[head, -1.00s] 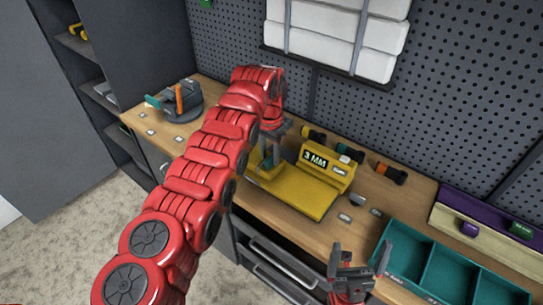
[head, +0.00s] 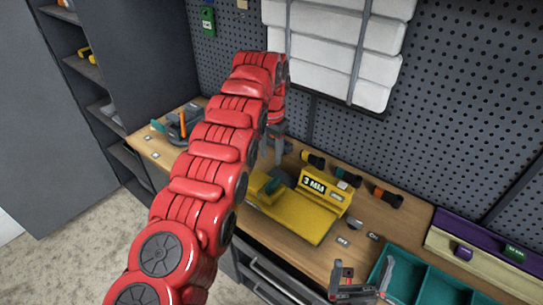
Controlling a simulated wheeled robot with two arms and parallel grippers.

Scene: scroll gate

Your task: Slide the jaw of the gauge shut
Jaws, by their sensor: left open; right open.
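The gauge (head: 293,217) is a yellow block with a raised "3 MM" panel on the workbench, in the middle of the head view. The gap beside the jaw is too small and partly hidden to judge. My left gripper (head: 274,155) is open, pointing down just above and behind the teal jaw, apparently apart from it. My red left arm covers the area left of the gauge. My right gripper (head: 365,279) is open and empty at the bench's front edge, right of the gauge.
A teal divided tray (head: 425,281) lies at the front right. A grey device with an orange part (head: 183,124) stands at the back left. Several dark cylinders, one of them the orange-banded one (head: 386,197), lie behind the gauge. Pegboard (head: 450,110) closes the back.

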